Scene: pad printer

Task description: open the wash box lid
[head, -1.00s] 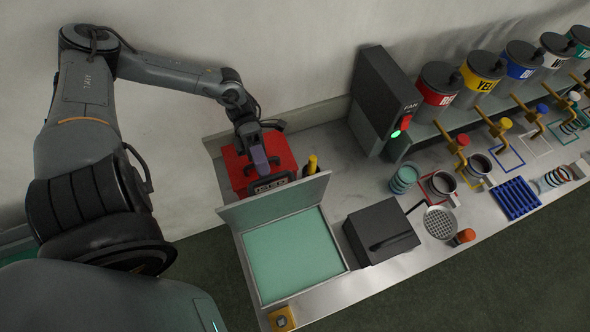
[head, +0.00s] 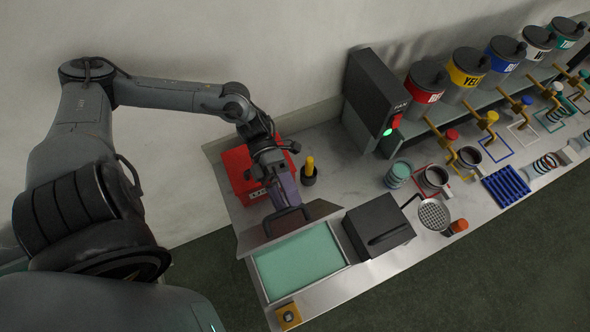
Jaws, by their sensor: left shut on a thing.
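The wash box is a low pale metal box (head: 348,256) at the near left of the counter, with a flat teal surface inside. Its lid (head: 322,208) stands steeply raised at the back edge, with its dark outer face showing and its top edge covering the back rim. My left gripper (head: 284,205) comes from behind and is shut on the black lid handle (head: 300,209) on that outer face. The gripper hides the middle of the lid. My right gripper is not in view.
A red box (head: 235,165) and a yellow-handled tool in a black cup (head: 309,170) stand close behind the lid. A black box (head: 380,222) is right of the wash box. A yellow block (head: 288,316) sits at the front corner. The fan unit (head: 372,95) stands farther back.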

